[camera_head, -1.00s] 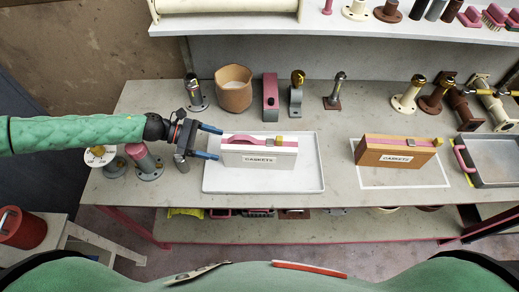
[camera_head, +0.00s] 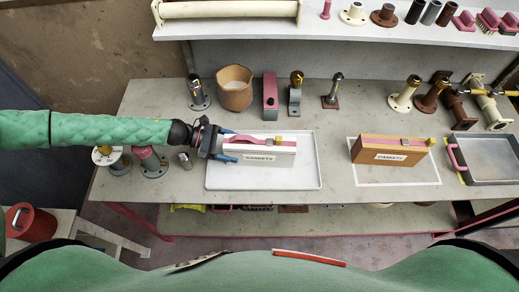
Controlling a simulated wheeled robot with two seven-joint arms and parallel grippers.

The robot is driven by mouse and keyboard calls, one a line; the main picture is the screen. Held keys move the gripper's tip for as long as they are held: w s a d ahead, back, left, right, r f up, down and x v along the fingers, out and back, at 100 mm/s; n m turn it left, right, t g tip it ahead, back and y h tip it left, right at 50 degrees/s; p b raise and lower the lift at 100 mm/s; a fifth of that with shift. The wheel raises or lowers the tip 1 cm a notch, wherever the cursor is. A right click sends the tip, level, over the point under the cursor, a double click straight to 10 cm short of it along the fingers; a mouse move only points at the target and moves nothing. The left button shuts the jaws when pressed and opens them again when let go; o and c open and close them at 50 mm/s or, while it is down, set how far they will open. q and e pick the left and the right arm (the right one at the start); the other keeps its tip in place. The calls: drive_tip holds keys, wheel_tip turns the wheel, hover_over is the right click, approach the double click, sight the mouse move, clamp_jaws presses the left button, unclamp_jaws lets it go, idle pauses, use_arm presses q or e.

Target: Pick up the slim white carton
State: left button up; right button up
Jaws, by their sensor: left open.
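The slim white carton (camera_head: 258,155) stands on a white tray (camera_head: 310,180) on the workbench. It has a "GASKETS" label on its front, a pink strap or handle along its top and a yellow piece at its right end. My left gripper (camera_head: 230,145) comes in from the left. Its two blue-tipped fingers are open at the carton's left end, one at the back side and one at the front; I cannot tell whether they touch it. My right gripper is not in view.
A brown carton (camera_head: 390,150), also labelled "GASKETS", lies right inside a white outline. A grey metal tray (camera_head: 490,157) is at the far right. A tan pot (camera_head: 235,88) and pipe fittings line the back. A shelf (camera_head: 350,28) runs above.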

use_arm(q)
drive_tip(key=c, duration=1.3)
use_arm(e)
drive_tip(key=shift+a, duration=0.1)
